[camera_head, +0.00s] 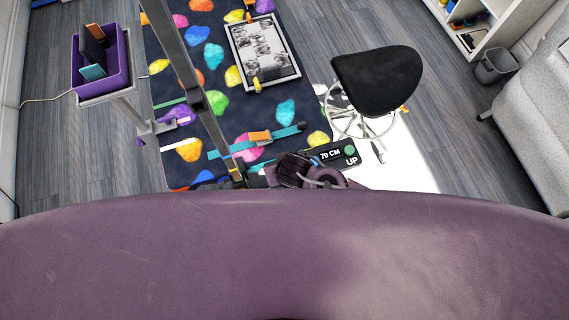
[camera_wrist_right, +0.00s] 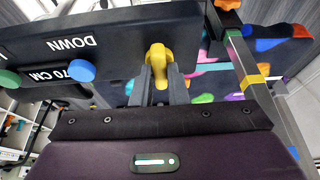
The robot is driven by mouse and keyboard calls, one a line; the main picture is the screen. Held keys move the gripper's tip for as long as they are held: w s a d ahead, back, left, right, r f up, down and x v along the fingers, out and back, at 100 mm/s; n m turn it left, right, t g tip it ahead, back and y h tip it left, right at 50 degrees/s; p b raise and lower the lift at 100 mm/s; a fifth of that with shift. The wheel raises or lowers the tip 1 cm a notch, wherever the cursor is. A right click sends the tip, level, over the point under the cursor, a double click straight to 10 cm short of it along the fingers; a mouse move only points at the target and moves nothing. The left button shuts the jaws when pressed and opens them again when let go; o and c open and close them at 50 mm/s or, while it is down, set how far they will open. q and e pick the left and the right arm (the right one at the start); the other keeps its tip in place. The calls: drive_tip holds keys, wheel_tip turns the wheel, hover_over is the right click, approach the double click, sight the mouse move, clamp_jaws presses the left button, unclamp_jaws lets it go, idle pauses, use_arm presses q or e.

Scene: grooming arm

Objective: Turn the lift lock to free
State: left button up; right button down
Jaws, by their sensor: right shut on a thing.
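A dark control box with the words "70 CM" and "UP" and a green button (camera_head: 338,155) shows in the head view, just beyond my body. In the right wrist view the same box (camera_wrist_right: 105,42) appears upside down, with "DOWN", "70 CM", a blue button (camera_wrist_right: 81,70) and a green button. A yellow lever (camera_wrist_right: 156,52), which looks like the lift lock, sits on the box's face. My right gripper (camera_wrist_right: 159,76) is shut on this lever. In the head view my right wrist covers the box's left part. My left gripper is not in view.
A grey metal post (camera_head: 180,60) rises left of the box. A purple bin (camera_head: 114,62) stands on a side arm at the left.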

drive_tip(key=shift+w+r, duration=0.1)
drive_tip(key=shift+w, duration=0.05)
drive_tip(key=c, duration=1.4)
unclamp_jaws()
drive_tip(key=shift+c, duration=0.2)
drive_tip(key=a+b+v, duration=0.1)
drive_tip(key=v, duration=0.6)
drive_tip(key=shift+s+d+r, duration=0.25)
drive_tip(key=shift+d+r, duration=0.05)
drive_tip(key=shift+d, duration=0.25)
